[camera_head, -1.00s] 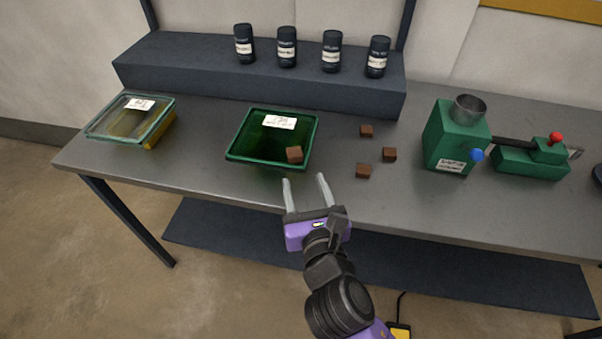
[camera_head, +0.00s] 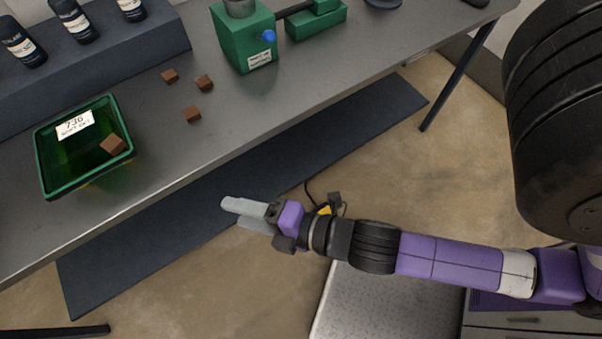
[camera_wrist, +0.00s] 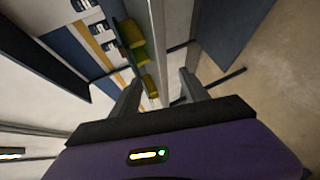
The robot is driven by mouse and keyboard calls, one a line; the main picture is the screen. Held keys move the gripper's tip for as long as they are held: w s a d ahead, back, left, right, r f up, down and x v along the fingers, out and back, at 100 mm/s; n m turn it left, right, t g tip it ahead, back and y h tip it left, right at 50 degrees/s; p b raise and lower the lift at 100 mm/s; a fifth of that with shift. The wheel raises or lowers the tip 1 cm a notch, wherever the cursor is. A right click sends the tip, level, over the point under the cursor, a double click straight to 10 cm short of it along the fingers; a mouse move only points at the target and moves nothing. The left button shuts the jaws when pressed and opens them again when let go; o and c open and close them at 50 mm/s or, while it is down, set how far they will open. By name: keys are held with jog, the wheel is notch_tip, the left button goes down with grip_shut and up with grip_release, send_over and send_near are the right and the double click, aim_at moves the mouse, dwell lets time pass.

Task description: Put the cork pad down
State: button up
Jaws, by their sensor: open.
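No thing that I can surely tell as the cork pad shows. A small brown block (camera_head: 113,144) lies in the green tray (camera_head: 41,160), near its right side. Three more brown blocks (camera_head: 170,76), (camera_head: 204,82), (camera_head: 192,114) lie on the bare tabletop to the right of the tray. My gripper (camera_head: 231,212) is in front of the table edge, apart from the tray and blocks, with its fingers pointing left. In the wrist view my gripper (camera_wrist: 160,80) is open, with nothing between its fingers.
A green machine (camera_head: 243,45) stands at the back. Dark labelled jars (camera_head: 75,20) stand on a raised ledge. A patterned metal surface (camera_head: 385,305) is below my arm.

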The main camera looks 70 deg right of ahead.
jog(key=s+d+r+m, duration=0.1)
jog(key=s+r+m, duration=0.2)
jog(key=s+m, duration=0.3)
jog(key=s+d+r+m, duration=0.1)
jog(key=s+r+m, duration=0.1)
jog(key=s+m, duration=0.5)
jog(key=m, duration=0.4)
jog(key=shift+s+d+r+h, duration=0.25)
jog(key=shift+d+r+h, duration=0.05)
jog(key=shift+d+r, duration=0.1)
